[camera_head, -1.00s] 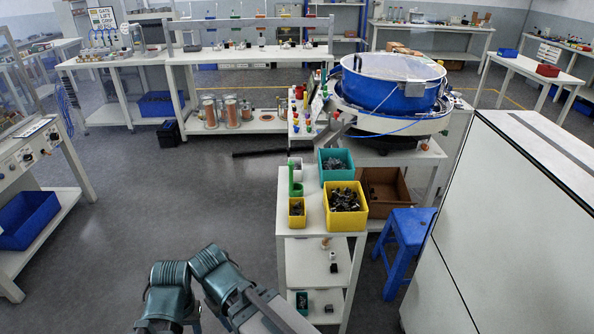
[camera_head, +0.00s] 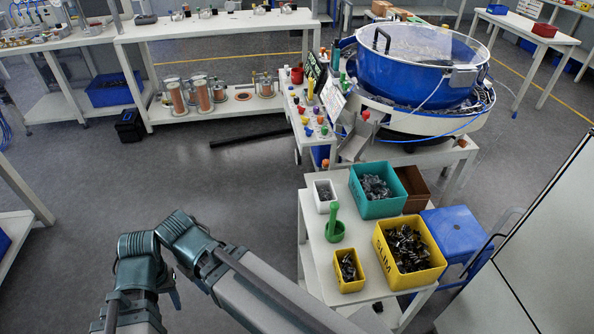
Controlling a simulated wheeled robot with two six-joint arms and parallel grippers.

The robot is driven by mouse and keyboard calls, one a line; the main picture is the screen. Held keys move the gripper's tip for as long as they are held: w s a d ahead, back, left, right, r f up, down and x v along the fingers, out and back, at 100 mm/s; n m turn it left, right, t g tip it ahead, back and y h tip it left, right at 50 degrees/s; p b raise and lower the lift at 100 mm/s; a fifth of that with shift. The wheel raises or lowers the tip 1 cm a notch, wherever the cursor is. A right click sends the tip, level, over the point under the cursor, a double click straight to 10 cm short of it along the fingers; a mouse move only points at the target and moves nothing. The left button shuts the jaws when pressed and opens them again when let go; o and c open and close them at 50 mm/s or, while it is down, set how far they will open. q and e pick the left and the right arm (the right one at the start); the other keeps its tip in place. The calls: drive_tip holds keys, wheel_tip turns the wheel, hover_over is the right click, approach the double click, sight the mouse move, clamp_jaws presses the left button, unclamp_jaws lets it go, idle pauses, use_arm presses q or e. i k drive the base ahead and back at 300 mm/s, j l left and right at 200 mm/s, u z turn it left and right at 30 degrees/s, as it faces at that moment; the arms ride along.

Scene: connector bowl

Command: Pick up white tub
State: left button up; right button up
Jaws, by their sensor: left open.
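The white tub (camera_head: 325,195) is a small square tub with grey parts in it. It stands upright on the white cart top (camera_head: 312,236), at the far left corner, left of the teal tub (camera_head: 377,190) and behind the green cup with a handle (camera_head: 335,228). My left arm (camera_head: 190,245) comes in from the bottom left, folded, with its long grey link running to the bottom edge. It is well to the left of and nearer than the tub, not touching it. My left gripper is open, but its fingertips cannot be made out. My right gripper is not in view.
Two yellow tubs (camera_head: 409,253) of dark parts stand at the cart's near side. A big blue bowl feeder (camera_head: 410,75) stands behind. A blue stool (camera_head: 455,232) and a white cabinet (camera_head: 560,235) are at the right. Floor left of the cart is clear.

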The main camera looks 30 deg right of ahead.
sight(324, 193)
drive_tip(key=i, duration=3.45)
drive_tip(key=i+z, duration=0.1)
drive_tip(key=z, duration=3.8)
